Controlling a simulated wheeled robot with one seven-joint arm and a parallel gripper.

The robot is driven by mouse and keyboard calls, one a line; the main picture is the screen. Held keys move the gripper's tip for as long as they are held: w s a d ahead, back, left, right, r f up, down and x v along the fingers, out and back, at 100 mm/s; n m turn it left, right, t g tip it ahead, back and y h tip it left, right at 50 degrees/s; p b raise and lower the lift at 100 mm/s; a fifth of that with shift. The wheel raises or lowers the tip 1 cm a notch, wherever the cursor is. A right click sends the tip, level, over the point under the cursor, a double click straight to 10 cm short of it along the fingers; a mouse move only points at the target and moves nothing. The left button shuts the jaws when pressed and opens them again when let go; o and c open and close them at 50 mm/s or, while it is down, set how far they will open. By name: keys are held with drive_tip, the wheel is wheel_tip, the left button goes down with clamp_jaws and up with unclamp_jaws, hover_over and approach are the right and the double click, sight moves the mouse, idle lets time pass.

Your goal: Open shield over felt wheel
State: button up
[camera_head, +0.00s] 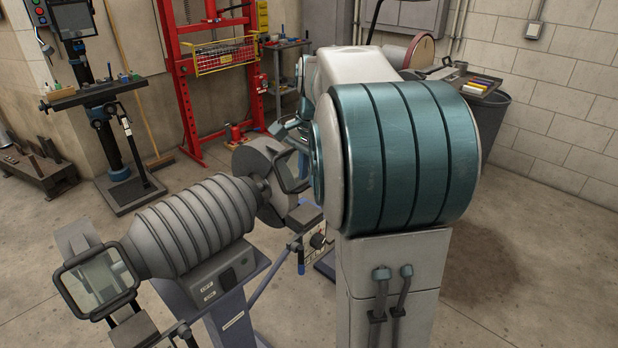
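A grey double-ended grinding machine (195,225) with a ribbed motor housing stands on a pedestal at left centre. At its far end is a round grey wheel or guard (256,163), with a framed clear shield (294,172) beside it. At its near end is another framed clear shield (100,282), tilted, with a grey guard (76,238) behind it. I cannot tell from surface detail which end carries the felt wheel. My gripper (288,128) shows only in part, close to the far shield and mostly hidden behind my large teal and white arm. Its fingers and any contact are unclear.
A red press frame (188,85) with a yellow basket stands behind. A drill press (112,130) is at left, a small tool cart (285,65) at back centre. A dark bin (488,125) stands at right. The right floor is clear.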

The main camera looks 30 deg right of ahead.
drive_tip(key=shift+f, duration=0.7)
clamp_jaws()
drive_tip(key=shift+r, duration=0.1)
